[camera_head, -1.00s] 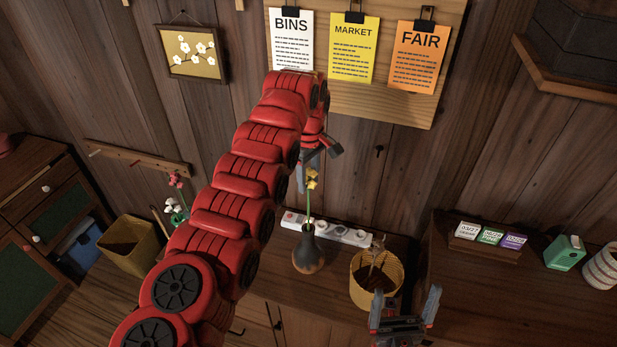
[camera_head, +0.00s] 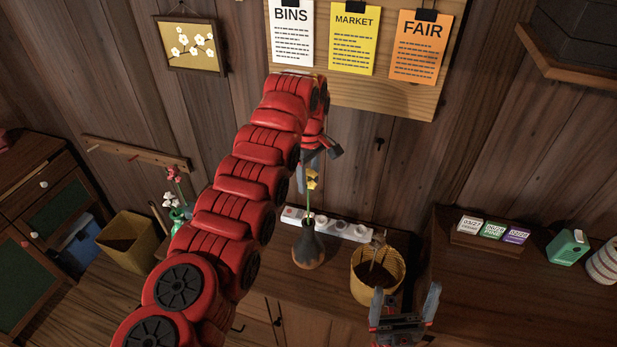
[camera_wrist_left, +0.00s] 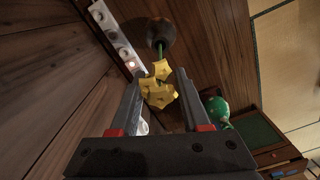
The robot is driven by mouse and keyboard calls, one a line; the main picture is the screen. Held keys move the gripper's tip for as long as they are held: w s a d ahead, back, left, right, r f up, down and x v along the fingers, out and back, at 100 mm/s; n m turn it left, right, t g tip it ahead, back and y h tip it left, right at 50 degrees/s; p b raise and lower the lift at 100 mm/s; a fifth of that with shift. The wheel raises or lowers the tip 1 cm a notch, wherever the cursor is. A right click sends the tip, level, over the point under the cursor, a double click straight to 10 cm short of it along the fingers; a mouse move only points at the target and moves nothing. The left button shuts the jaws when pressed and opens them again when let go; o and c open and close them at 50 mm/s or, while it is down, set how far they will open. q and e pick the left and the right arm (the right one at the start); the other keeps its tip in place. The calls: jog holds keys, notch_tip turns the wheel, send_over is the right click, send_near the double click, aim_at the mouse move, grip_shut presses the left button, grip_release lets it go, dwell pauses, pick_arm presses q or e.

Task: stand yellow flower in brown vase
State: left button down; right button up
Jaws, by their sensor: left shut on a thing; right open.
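The yellow flower (camera_head: 312,180) is upright, its green stem running down to the mouth of the brown vase (camera_head: 309,250). The stem's lower end is hidden there and seems to be inside the neck. The vase has a dark neck and stands upright on the wooden counter. My left gripper (camera_wrist_left: 157,84) is shut on the flower just under its yellow bloom (camera_wrist_left: 158,88), above the vase (camera_wrist_left: 162,32). In the head view my left arm partly hides this gripper. My right gripper (camera_head: 404,305) is open and empty, low in front of the counter.
A white power strip (camera_head: 335,226) lies behind the vase. A yellow basket (camera_head: 362,290) with dark contents stands to its right. Pink and white flowers (camera_head: 172,200) in a green vase are to the left, partly behind my arm. Calendar blocks (camera_head: 492,230) sit at the right.

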aim_at(308, 206)
pick_arm(q)
jog(key=shift+f+b, duration=1.4)
jog(key=shift+f, duration=1.2)
jog(key=shift+f+b, duration=1.05)
jog(key=shift+f, duration=1.7)
jog(key=shift+c, duration=1)
grip_release()
jog(key=shift+o, duration=1)
jog(key=shift+r, duration=0.15)
